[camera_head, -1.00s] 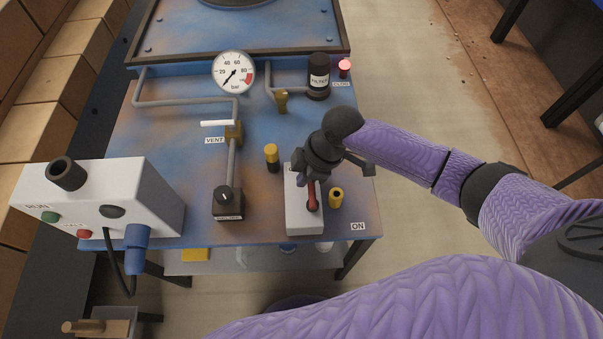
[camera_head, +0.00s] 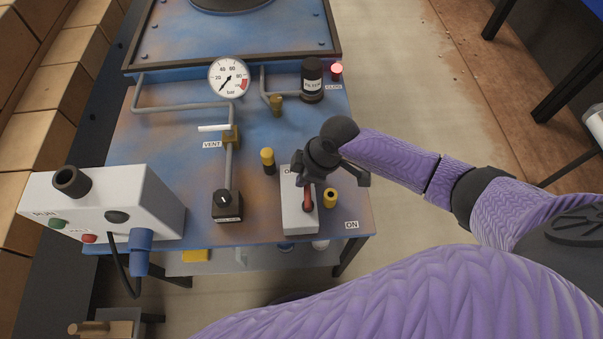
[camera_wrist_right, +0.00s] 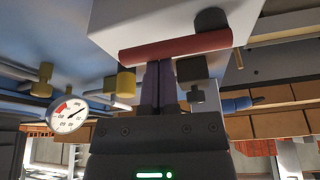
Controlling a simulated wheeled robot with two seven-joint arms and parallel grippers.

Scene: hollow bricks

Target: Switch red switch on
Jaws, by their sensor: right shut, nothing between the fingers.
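The red switch is a red lever (camera_head: 307,199) on a white box (camera_head: 299,221) at the near right of the blue bench, with part of a label at the box's far end hidden by my gripper. In the right wrist view the red lever (camera_wrist_right: 176,47) lies across the white box (camera_wrist_right: 125,22). My right gripper (camera_head: 305,183) is over the box at the lever. In the wrist view its shut, empty fingers (camera_wrist_right: 159,72) end right by the lever; I cannot tell whether they touch. An ON label (camera_head: 351,225) sits at the bench corner. My left gripper is out of view.
A yellow-topped knob (camera_head: 267,156) and a yellow ring fitting (camera_head: 330,198) stand beside the box. A black selector (camera_head: 227,204), vent valve (camera_head: 230,133), gauge (camera_head: 229,77), black filter (camera_head: 312,82) and lit red lamp (camera_head: 337,70) share the bench. A grey control box (camera_head: 150,205) stands left.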

